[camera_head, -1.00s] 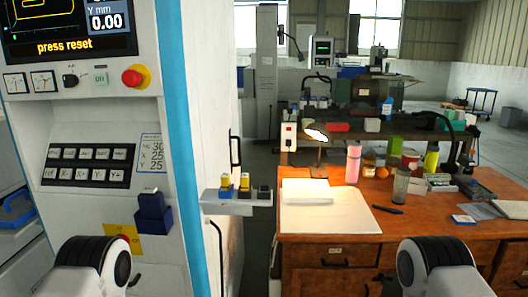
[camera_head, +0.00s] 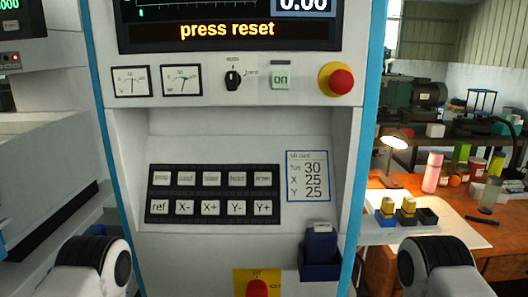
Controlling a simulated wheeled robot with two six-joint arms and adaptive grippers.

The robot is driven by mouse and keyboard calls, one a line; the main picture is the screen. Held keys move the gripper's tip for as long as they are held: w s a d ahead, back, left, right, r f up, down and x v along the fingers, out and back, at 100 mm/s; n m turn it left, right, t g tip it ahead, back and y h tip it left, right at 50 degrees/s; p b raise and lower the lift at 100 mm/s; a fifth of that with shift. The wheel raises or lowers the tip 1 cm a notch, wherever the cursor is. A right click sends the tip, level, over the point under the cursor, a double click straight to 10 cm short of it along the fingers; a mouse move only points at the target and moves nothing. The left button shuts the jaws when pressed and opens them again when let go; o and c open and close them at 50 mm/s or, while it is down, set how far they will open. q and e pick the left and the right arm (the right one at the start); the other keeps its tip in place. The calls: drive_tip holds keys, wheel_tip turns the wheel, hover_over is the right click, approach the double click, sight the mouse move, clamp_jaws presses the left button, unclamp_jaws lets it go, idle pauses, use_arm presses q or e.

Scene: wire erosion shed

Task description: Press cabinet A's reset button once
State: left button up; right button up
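A white control cabinet (camera_head: 225,130) with blue edges fills the middle of the head view. No letter A can be read on it. Its screen (camera_head: 230,25) reads "press reset" in yellow. Below is a black two-row keypad (camera_head: 213,193). The lower keys read ref, X-, X+, Y-, Y+; the upper labels are too small to read surely, so I cannot tell which button is reset.
A card (camera_head: 307,176) lists 30, 25, 25. A dark blue holder (camera_head: 320,258) and a red knob on a yellow plate (camera_head: 257,288) are low on the cabinet. A small shelf with yellow-topped blocks (camera_head: 387,208) and a wooden desk (camera_head: 379,270) stand right. Another machine is left.

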drive_tip(key=shift+a, duration=0.15)
clamp_jaws()
idle(0.9)
